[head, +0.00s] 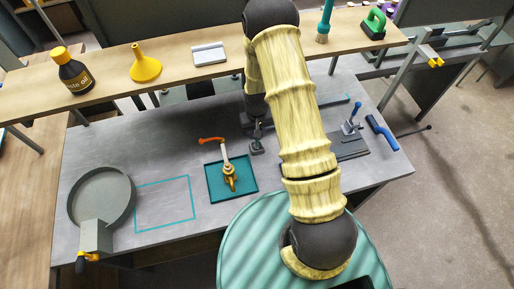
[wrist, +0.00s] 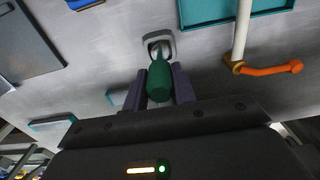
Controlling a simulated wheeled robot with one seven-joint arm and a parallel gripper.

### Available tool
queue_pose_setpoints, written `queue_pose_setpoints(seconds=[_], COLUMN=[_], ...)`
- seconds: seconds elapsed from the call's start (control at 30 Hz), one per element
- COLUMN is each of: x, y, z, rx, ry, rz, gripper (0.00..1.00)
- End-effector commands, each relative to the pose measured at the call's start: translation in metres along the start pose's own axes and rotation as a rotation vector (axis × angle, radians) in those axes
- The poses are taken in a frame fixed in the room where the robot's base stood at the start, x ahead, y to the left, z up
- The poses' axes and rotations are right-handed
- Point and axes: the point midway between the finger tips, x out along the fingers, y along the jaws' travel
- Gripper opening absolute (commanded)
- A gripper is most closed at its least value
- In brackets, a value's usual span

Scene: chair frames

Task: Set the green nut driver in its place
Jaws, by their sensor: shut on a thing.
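The green nut driver (wrist: 158,82) is gripped by its handle between the purple fingers of my gripper (wrist: 159,88) in the wrist view. Its narrow end points away from the camera at a grey, square-rimmed holder (wrist: 173,43) on the bench. I cannot tell whether the shaft is inside the holder or just above it. In the head view my arm covers much of this spot, and a small dark grey piece (head: 257,148), probably the holder, shows below my gripper.
A teal tray (head: 213,190) with an orange-handled fixture (head: 228,168) is close by on the left in the head view. A grey board (head: 350,147), blue-handled clamp (head: 352,122) and blue brush (head: 381,132) lie right. A round pan (head: 75,205) is far left. The shelf (head: 110,88) spans behind.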

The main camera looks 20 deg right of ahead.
Motion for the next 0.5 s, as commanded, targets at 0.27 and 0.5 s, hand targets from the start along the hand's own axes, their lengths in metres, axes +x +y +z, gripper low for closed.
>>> queue_pose_setpoints(seconds=[0.27, 0.5], x=[0.0079, 0.0118], y=[0.0, 0.0], z=[-0.0001, -0.0001], rx=[0.0, 0.0], ry=[0.0, 0.0], rz=[0.0, 0.0], gripper=[0.04, 0.04])
